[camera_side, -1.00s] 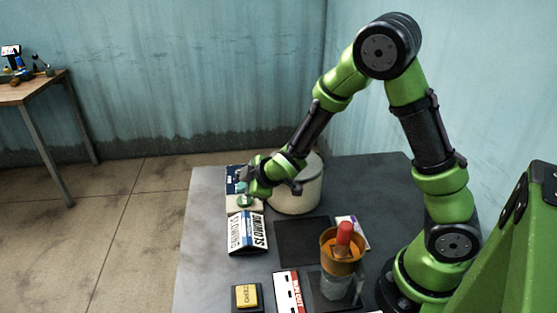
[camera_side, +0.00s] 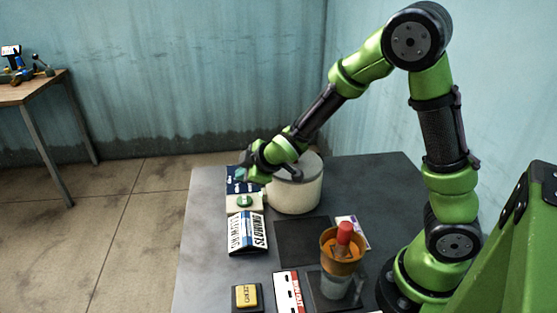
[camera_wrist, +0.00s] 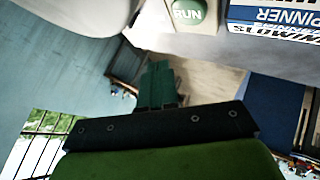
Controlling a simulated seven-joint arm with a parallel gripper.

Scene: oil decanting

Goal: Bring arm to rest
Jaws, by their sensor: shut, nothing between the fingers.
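My gripper (camera_side: 243,176) hangs in the air at the far left of the table, above and left of the white drum, over the green button. In the wrist view its green fingers (camera_wrist: 160,72) are together with nothing between them. The green button (camera_side: 244,201) sits on a pale block; it also shows in the wrist view, marked RUN (camera_wrist: 188,12). The fingers are apart from it. My arm is bent, with its elbow high on the right.
The white drum (camera_side: 294,190) with a grey lid stands beside the button. A lettered sign (camera_side: 247,235), a dark square pad (camera_side: 301,242), an orange funnel-like vessel (camera_side: 341,258) and a yellow block (camera_side: 246,296) are nearer. The table's left strip (camera_side: 203,240) is clear.

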